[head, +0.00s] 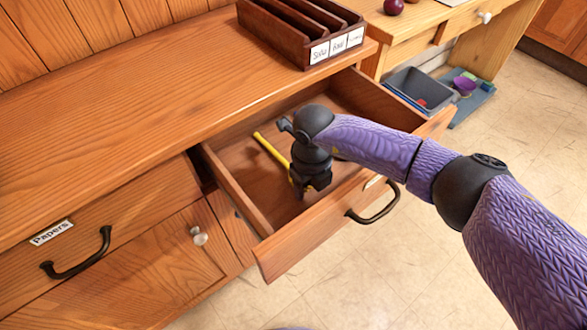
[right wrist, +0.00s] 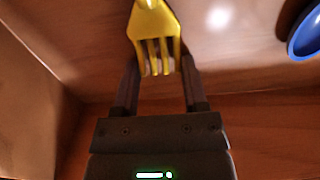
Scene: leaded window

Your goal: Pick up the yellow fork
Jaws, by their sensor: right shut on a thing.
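The yellow fork (head: 268,149) lies in the open wooden drawer (head: 240,191), its handle pointing to the back left. In the right wrist view the fork's head and tines (right wrist: 154,40) are between the two fingers. My right gripper (head: 299,187) reaches down into the drawer and is shut on the fork at its tine end; it also shows in the right wrist view (right wrist: 160,68). In the head view the gripper hides the fork's tines. I cannot tell whether the fork is clear of the drawer floor. My left gripper is not in view.
The drawer walls stand close around the gripper; a black handle (head: 373,208) is on its front. A blue rounded object (right wrist: 307,38) shows at the wrist view's right edge. A dark wooden organizer (head: 277,36) stands on the counter. A grey bin (head: 420,88) is at the right.

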